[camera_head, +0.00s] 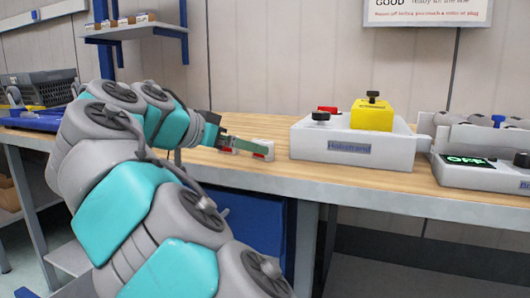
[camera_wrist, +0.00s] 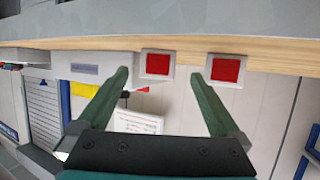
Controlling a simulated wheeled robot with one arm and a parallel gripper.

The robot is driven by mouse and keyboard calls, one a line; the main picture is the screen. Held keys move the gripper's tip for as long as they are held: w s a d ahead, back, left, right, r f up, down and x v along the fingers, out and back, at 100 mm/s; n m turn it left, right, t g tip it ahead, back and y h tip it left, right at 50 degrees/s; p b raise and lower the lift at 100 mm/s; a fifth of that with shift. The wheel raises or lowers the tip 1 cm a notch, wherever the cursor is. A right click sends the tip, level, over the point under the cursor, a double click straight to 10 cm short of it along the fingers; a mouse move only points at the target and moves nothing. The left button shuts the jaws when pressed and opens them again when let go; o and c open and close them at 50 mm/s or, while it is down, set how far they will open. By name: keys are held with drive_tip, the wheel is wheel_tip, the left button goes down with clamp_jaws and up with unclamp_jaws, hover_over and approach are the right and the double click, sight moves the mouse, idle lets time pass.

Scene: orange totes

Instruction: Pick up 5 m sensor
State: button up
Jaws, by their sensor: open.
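Two small white blocks with red faces stand on the wooden bench top, one at the right (camera_head: 263,151) and one at the left (camera_head: 229,151) in the head view. In the wrist view one block (camera_wrist: 156,65) appears between my fingertips and the other (camera_wrist: 227,68) just beyond the right finger. No label is readable, so I cannot tell which is the 5 m sensor. My gripper (camera_head: 248,147) is open, its green fingers spread and empty beside the blocks; it also shows in the wrist view (camera_wrist: 160,76). Contact cannot be told.
A grey device with a green display (camera_head: 468,161) is farther right. A wall shelf (camera_head: 130,32) hangs behind my arm.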

drive_tip(key=shift+d+x, duration=0.2)
drive_tip(key=shift+x, duration=2.85)
drive_tip(key=shift+s+r, duration=0.1)
drive_tip(key=shift+r, duration=0.05)
drive_tip(key=shift+c, duration=0.2)
drive_tip(key=c, duration=1.4)
drive_tip(key=shift+c, duration=0.2)
